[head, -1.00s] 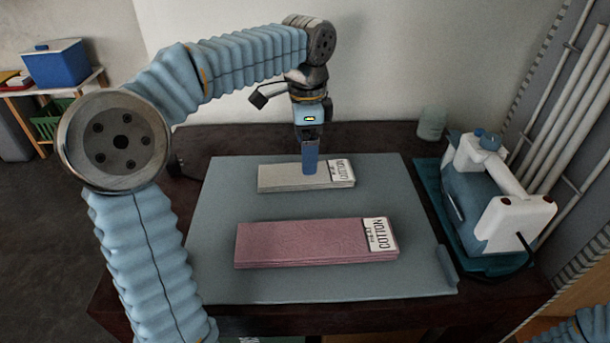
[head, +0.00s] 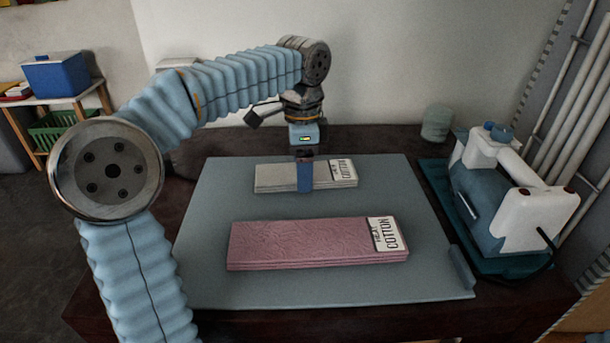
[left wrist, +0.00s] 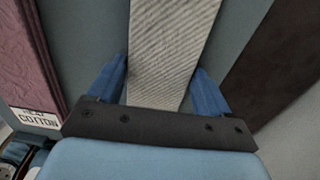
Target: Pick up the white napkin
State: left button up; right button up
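The white napkin (head: 276,179) is a folded grey-white strip with a "COTTON" label at its right end. It lies flat on the blue-grey mat (head: 205,225), toward the back. My left gripper (head: 305,187) points down at it near the middle. In the left wrist view, the napkin (left wrist: 172,45) runs between the two blue fingers of the left gripper (left wrist: 160,88). The fingers stand apart on either side of it, with small gaps. My right gripper is not in view.
A pink folded napkin (head: 310,243) with a label lies nearer on the mat. The wall closes off the back.

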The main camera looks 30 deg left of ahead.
pick_arm(q)
jog(key=shift+c, duration=1.3)
